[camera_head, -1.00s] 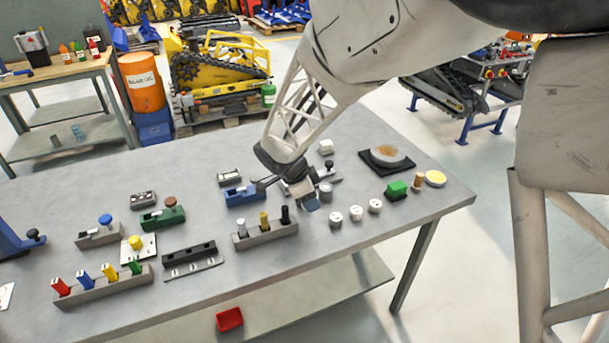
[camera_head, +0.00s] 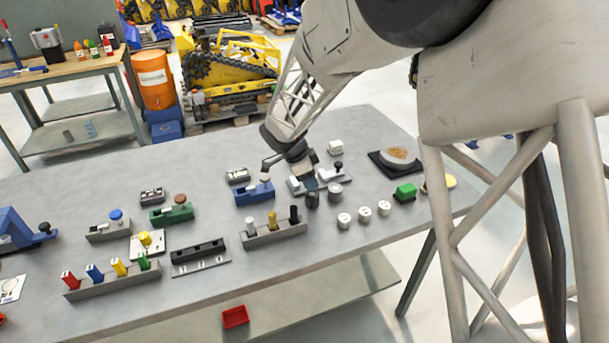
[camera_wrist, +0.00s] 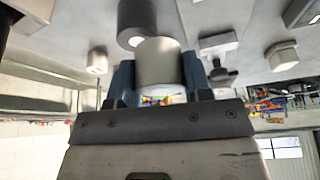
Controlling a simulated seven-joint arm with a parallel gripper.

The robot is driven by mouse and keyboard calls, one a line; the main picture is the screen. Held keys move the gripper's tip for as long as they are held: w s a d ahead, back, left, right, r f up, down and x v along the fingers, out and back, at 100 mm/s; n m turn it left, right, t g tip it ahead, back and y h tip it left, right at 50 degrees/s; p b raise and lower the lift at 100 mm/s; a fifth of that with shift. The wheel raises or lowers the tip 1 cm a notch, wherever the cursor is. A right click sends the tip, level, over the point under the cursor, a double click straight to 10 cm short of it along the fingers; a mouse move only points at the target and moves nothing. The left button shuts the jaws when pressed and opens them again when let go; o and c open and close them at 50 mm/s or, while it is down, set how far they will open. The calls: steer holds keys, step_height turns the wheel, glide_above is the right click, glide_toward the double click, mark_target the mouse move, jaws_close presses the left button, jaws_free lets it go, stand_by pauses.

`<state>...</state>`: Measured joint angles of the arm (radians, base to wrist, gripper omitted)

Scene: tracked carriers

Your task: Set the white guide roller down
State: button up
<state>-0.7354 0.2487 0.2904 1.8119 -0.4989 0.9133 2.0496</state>
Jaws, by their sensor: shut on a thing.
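My gripper (camera_wrist: 158,85) is shut on the white guide roller (camera_wrist: 160,62), a pale, plain cylinder between its two blue fingers in the wrist view. In the head view my gripper (camera_head: 311,186) is low over the table's right half, and a shaded cylinder shows just under the fingers, seemingly the held roller. A grey cylinder (camera_head: 335,191) stands close beside it; it also shows in the wrist view (camera_wrist: 135,18). Behind the gripper is a light fixture with a black knob (camera_head: 338,166). I cannot tell whether the roller touches a surface.
A blue block (camera_head: 254,194) is left of the gripper, a grey rack with pegs (camera_head: 275,233) in front-left. A white block (camera_head: 335,147) is behind.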

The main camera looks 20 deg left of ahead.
steer(key=shift+w+a+f, duration=0.1)
steer(key=shift+w+a, duration=0.55)
steer(key=shift+w, duration=0.2)
steer(key=shift+w+a+f, duration=0.1)
steer(key=shift+w+a, duration=0.5)
steer(key=shift+w, duration=0.3)
steer(key=shift+w+a+f, duration=0.1)
steer(key=shift+w+a, duration=0.55)
steer(key=shift+w, duration=0.2)
steer(key=shift+f, duration=1.75)
steer(key=shift+f, duration=0.15)
steer(key=o, duration=1.1)
steer(key=shift+o, duration=0.2)
steer(key=v, duration=1.2)
